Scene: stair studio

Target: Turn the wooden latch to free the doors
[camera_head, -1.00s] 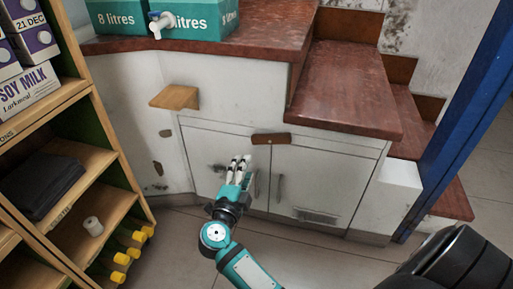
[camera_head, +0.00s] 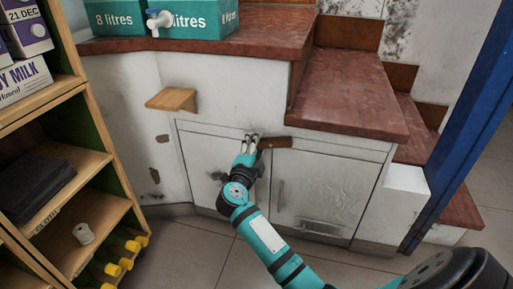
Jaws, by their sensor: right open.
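The wooden latch (camera_head: 276,142) is a dark brown bar lying level across the top of the gap between two white cupboard doors. The left door (camera_head: 208,158) and the right door (camera_head: 322,196) are both closed. My right gripper (camera_head: 252,136) is open, with its fingertips at the latch's left end. I cannot tell whether the fingers touch the latch. My gripper and arm hide part of the left door and its handle. My left gripper is not in view.
A small wooden shelf (camera_head: 172,99) juts from the wall left of the doors. A wooden rack (camera_head: 98,165) with cartons stands at the left. Red-topped steps (camera_head: 345,95) rise above the cupboard. A blue post (camera_head: 462,125) stands at the right. The tiled floor in front is clear.

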